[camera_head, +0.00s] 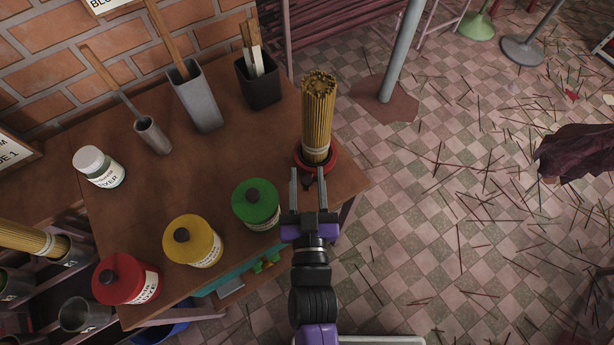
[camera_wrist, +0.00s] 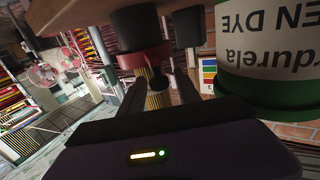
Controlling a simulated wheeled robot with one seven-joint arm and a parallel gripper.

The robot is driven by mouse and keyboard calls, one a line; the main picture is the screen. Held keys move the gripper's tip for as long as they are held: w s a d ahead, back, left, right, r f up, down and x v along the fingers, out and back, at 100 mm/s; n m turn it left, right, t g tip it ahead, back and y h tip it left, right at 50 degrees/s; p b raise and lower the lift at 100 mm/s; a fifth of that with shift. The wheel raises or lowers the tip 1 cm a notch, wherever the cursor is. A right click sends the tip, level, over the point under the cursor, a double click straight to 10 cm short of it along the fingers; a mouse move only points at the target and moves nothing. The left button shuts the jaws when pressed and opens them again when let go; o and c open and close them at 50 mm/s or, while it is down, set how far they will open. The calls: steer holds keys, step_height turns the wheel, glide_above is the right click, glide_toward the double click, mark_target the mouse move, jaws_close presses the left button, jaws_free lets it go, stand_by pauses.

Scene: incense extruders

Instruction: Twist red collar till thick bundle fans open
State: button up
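The thick bundle (camera_head: 318,115) of tan sticks stands upright near the table's right edge, its sticks close together, with a pale band low around it. The red collar (camera_head: 331,165) rings its foot, with a small dark knob at its front. My gripper (camera_head: 307,172) is open, its two fingers apart and pointing at the collar; the right fingertip overlaps the collar in the head view. In the wrist view, which is upside down, the collar (camera_wrist: 145,58) and part of the bundle (camera_wrist: 154,92) show beyond and between the fingers (camera_wrist: 160,93). Contact cannot be told.
Green (camera_head: 256,203), yellow (camera_head: 193,241) and red (camera_head: 125,279) dye jars stand on the table (camera_head: 150,190), the green one close left of my gripper. A white bottle (camera_head: 98,167) and stick holders (camera_head: 195,95) stand farther back. A grey pole (camera_head: 402,50) rises behind the bundle.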

jaws_close()
stand_by(1.2)
